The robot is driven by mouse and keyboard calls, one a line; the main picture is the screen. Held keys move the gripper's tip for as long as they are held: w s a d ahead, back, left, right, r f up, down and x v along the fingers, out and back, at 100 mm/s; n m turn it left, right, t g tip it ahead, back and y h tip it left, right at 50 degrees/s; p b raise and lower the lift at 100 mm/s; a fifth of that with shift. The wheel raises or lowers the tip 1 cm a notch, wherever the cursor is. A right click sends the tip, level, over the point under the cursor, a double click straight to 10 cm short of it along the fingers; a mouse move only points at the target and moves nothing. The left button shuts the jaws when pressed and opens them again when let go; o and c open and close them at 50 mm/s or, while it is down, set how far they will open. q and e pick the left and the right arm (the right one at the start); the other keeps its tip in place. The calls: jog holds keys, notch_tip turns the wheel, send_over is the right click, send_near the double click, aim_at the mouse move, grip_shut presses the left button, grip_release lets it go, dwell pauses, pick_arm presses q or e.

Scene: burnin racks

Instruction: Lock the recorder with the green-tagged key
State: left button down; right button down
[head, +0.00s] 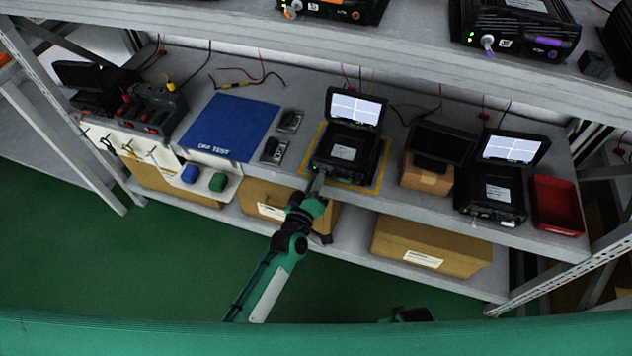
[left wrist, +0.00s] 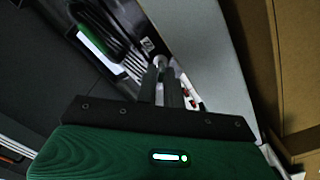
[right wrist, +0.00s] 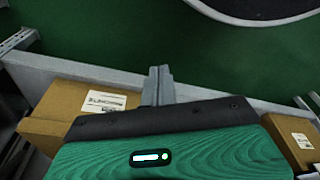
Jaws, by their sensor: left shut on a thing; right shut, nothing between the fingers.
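The recorder (head: 340,160) sits on the bench inside a yellow outline, its lid screen raised and lit. My left gripper (head: 319,180) is at the recorder's lower left front. In the left wrist view its fingers (left wrist: 163,82) are shut on a small silver part (left wrist: 160,61) at the recorder's front face. I cannot tell whether this is a key, and no green tag shows in the grip. A green tag-like piece (head: 217,182) is at the shelf edge, beside a blue one (head: 190,173). My right gripper (right wrist: 158,84) is shut and empty, low and away from the bench.
A blue mat (head: 232,125) lies left of the recorder, with small dark devices (head: 273,150) between. A second lit recorder (head: 495,185), a dark monitor on a carton (head: 428,179) and a red tray (head: 558,204) stand to the right. Cartons (head: 430,245) fill the shelf below. An upper shelf overhangs.

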jog(key=shift+s+f, duration=0.15)
jog(key=shift+s, duration=0.15)
pick_arm(q)
jog(key=c, duration=1.9)
grip_release()
pick_arm(e)
jog(key=shift+w, duration=0.15)
jog(key=shift+w, duration=0.1)
pick_arm(q)
jog(key=v, duration=1.4)
pick_arm(e)
jog(key=shift+s+f, duration=0.25)
jog(key=shift+s, duration=0.05)
pick_arm(q)
jog(key=shift+w, duration=0.1)
pick_arm(e)
jog(key=shift+w+r, duration=0.1)
jog(key=shift+w, duration=0.15)
